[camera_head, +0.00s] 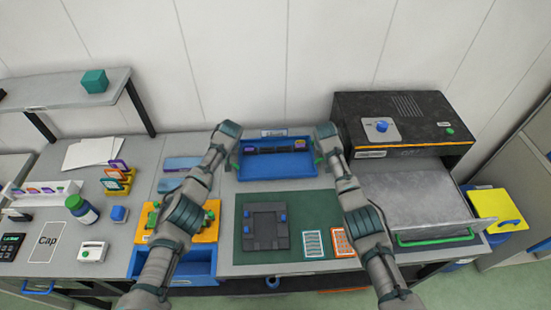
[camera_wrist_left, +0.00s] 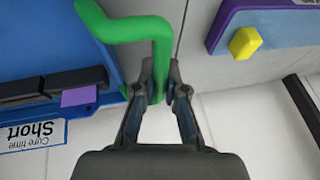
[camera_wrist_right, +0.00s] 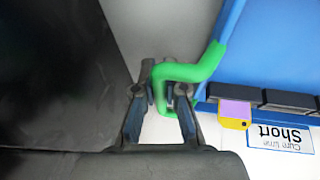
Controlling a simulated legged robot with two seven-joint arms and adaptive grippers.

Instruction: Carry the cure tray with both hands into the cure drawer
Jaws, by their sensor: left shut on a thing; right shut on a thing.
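The cure tray (camera_head: 275,172) is a blue tray with green side handles and dark blocks with purple pieces along its back. It is at the back middle of the bench; I cannot tell whether it touches the bench. My left gripper (camera_head: 234,163) is shut on its left green handle (camera_wrist_left: 150,30). My right gripper (camera_head: 319,160) is shut on its right green handle (camera_wrist_right: 200,70). The cure drawer (camera_head: 415,200) is a grey drawer with a green front handle (camera_head: 435,239), pulled out below the black machine (camera_head: 400,120) at the right.
A "Cure time Short" label (camera_wrist_right: 280,137) lies beside the tray. A green mat (camera_head: 300,210) with a dark fixture (camera_head: 265,228) and cards lies in front. An orange and blue holder (camera_head: 205,232) stands left of it. A yellow-lidded bin (camera_head: 495,205) stands right of the drawer.

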